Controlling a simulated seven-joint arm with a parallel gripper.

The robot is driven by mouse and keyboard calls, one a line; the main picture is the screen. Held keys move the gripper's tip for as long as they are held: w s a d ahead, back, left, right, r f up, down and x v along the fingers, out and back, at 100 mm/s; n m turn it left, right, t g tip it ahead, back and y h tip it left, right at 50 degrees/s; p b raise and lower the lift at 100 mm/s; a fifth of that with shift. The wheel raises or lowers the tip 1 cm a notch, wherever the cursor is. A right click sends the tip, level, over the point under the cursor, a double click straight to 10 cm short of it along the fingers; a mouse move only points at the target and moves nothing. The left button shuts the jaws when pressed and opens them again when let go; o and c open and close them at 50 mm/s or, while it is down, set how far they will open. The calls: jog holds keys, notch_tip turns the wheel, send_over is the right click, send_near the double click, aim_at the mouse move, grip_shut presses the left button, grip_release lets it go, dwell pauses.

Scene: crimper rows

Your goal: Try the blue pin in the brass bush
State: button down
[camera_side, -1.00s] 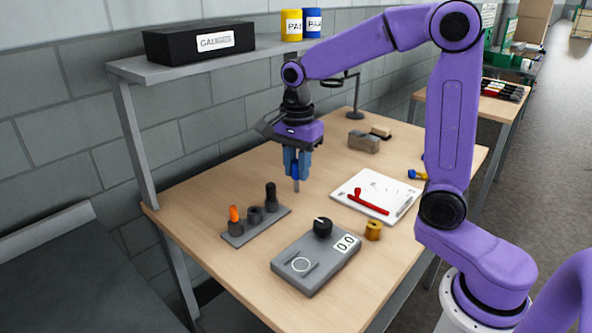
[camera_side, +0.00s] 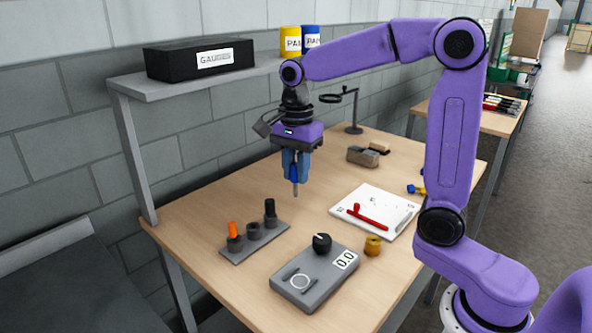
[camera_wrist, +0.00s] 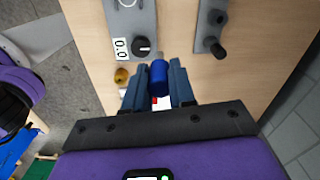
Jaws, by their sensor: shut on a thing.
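My gripper (camera_side: 296,168) is shut on the blue pin and holds it upright above the table, its grey shank (camera_side: 295,189) pointing down. In the wrist view the pin's blue head (camera_wrist: 159,76) shows between the two blue fingers (camera_wrist: 158,84). The brass bush (camera_side: 373,245) stands on the table to the right of the grey gauge box, apart from the pin. It also shows in the wrist view (camera_wrist: 121,75), left of the fingers. Its bore is too small to make out.
A grey rack (camera_side: 255,241) holds an orange pin (camera_side: 232,230) and a black pin (camera_side: 270,207), with its middle holder empty. A gauge box (camera_side: 314,273) with a black knob and a white board (camera_side: 376,211) with a red tool lie near the bush. A shelf (camera_side: 185,83) runs along the wall.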

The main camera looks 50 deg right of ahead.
jog(key=shift+d+f, duration=0.3)
jog(key=shift+d, duration=0.25)
jog(key=s+d+f, duration=1.3)
jog(key=d, duration=0.1)
dwell(0.8)
jog(key=shift+f, duration=1)
dwell(1.6)
jog(key=shift+r, duration=0.15)
dwell(0.7)
jog(key=shift+r, duration=2.5)
